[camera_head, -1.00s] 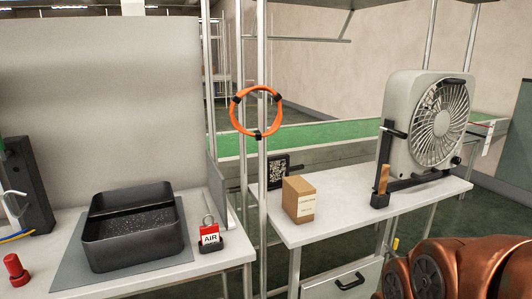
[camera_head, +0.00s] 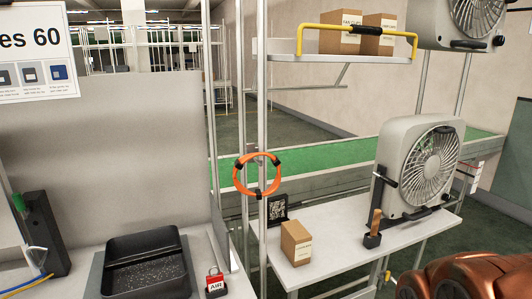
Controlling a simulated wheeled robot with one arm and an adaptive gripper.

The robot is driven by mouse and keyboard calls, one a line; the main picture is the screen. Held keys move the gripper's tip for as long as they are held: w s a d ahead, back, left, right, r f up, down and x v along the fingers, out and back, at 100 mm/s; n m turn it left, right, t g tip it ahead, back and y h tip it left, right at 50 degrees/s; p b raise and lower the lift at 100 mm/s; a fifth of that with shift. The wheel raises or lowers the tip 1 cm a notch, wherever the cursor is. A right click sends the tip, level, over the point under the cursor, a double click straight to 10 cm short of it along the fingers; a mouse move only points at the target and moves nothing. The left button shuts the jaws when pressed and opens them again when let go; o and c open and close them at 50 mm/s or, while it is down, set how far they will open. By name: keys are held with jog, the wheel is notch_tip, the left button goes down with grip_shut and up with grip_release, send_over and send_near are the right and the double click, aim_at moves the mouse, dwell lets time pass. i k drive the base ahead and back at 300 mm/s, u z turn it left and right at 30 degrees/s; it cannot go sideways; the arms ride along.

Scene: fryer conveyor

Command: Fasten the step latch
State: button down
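I cannot make out a step latch for certain in this view. A small yellow part (camera_head: 387,277) shows low by the right table's leg, too small to tell what it is. A copper-coloured link of my arm fills the lower right corner. My gripper is out of view, so its state and anything in it are hidden.
A white table (camera_head: 345,262) holds a fan (camera_head: 421,166) and a cardboard box (camera_head: 296,243). An orange ring (camera_head: 236,178) hangs on the upright posts. A shelf (camera_head: 290,78) with a yellow rail holds two boxes.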

aim_at(388, 274)
jog(key=z, duration=0.05)
jog(key=k, duration=0.4)
jog(key=z, duration=0.25)
jog(key=i, duration=0.8)
jog(key=z, duration=0.45)
